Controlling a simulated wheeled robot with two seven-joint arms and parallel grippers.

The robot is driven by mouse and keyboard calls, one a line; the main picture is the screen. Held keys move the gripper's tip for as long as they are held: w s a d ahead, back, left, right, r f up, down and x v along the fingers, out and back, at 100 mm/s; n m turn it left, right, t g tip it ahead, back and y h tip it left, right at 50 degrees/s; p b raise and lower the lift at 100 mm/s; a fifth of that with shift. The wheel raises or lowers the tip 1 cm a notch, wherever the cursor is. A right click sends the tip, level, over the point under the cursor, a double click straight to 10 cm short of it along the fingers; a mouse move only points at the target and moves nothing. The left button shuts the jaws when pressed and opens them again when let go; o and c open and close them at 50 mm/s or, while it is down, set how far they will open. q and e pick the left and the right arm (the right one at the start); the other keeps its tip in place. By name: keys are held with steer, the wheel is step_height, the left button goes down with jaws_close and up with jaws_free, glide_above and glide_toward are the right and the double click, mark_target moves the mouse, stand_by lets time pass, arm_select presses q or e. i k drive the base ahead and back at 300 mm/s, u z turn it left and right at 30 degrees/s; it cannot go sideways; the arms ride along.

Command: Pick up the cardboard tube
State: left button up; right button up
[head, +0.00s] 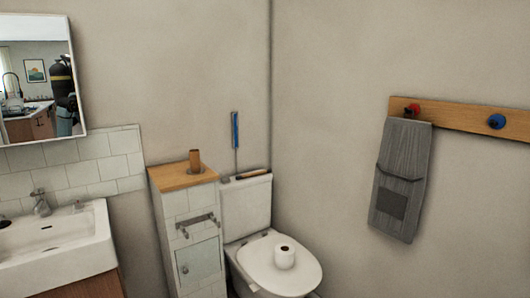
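A brown cardboard tube (195,160) stands upright on the wooden top (172,181) of a narrow white tiled cabinet, left of the toilet. Nothing touches its sides. Neither of my grippers shows in the head view, so their state and distance from the tube are hidden.
A toilet (246,206) stands right of the cabinet, with a paper roll (284,257) on its closed lid and a brush-like item on its tank. A sink (55,240) is at left. A grey towel (401,175) hangs from a wooden rail (460,118) at right.

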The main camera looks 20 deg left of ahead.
mark_target(195, 167)
steer(key=u, duration=0.15)
steer(key=i, duration=1.55)
steer(key=u, duration=0.65)
